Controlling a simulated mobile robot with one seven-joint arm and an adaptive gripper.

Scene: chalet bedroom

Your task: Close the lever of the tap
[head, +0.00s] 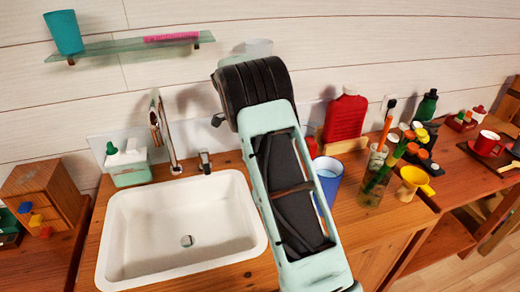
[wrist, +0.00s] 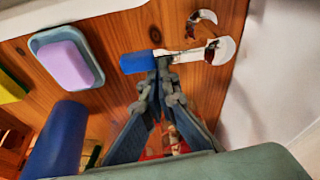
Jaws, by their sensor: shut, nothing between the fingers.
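The tap (head: 160,130) is a tall shiny metal spout behind the white sink in the head view. A small metal part (head: 205,162), which may be its lever, stands to its right by the sink's back right corner. My gripper (wrist: 163,62) shows in the wrist view with its fingers shut and empty. A blue stub (wrist: 140,62) lies at the fingertips, beside shiny pale parts (wrist: 222,50) that may belong to the tap. I cannot tell whether the fingers touch them. In the head view my arm hides my fingertips.
The sink (head: 113,235) is left of my arm. A blue cup (head: 328,180) stands to its right, also seen in the wrist view (wrist: 55,140). A soap dish (wrist: 36,42) with purple soap is near. A red bottle (head: 345,118) and a soap dispenser (head: 126,165) stand by the wall.

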